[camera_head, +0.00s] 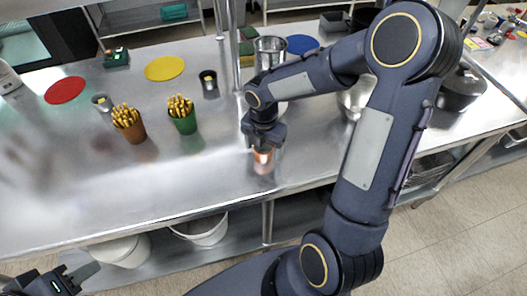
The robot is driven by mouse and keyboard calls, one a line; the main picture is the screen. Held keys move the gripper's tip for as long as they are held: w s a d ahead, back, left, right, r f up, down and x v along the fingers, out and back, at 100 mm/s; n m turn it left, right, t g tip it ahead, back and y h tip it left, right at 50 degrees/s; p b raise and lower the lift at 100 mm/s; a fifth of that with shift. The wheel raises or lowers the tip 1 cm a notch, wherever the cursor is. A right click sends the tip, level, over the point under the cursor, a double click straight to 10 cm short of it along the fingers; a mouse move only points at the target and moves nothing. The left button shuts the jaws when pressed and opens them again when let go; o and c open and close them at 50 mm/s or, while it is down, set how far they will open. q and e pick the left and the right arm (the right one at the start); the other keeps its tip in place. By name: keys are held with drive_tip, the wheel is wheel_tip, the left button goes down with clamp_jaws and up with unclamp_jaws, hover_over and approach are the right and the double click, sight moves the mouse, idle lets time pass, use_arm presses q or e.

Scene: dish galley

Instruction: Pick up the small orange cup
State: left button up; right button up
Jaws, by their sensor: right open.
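The small orange cup (262,157) stands on the steel counter near its front edge, in the middle of the head view. My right gripper (263,147) is directly above it, pointing down, with its jaws open around the cup's upper part. The gripper hides part of the cup, and I cannot tell if the fingers touch it. My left gripper (72,280) is at the bottom left corner, away from the counter top and partly cut off; its jaw opening is unclear.
A brown cup (134,133) and a green cup (184,124) hold yellow sticks to the left. A metal post (233,45) and steel pot (269,50) stand behind my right gripper.

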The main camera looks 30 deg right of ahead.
drive_tip(key=c, duration=1.1)
drive_tip(key=shift+o, duration=0.2)
drive_tip(key=shift+r, duration=0.1)
